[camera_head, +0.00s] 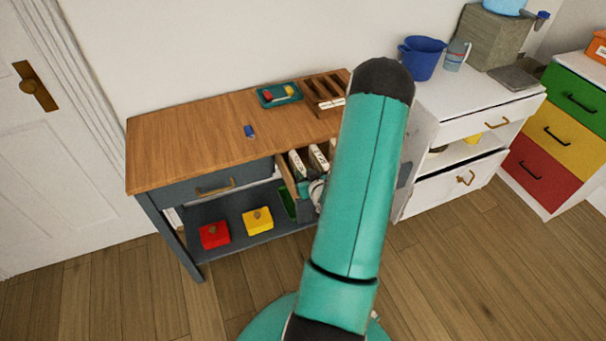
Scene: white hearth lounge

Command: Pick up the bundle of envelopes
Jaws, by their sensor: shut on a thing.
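The right-hand drawer (288,178) of the wood-topped console is pulled open. Several upright white bundles of envelopes (318,158) stand in it in a row. My gripper (314,188) is at the front of this drawer, low against the bundles, and shows only in small part beside my teal arm. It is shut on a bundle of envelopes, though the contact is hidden. My arm link covers the right part of the drawer.
The console top (190,140) holds a teal tray (279,94), a wooden rack (325,92) and a small blue object (249,131). A red box (214,235) and yellow box (257,221) sit on its lower shelf. A white cabinet (455,180) stands right. Floor in front is clear.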

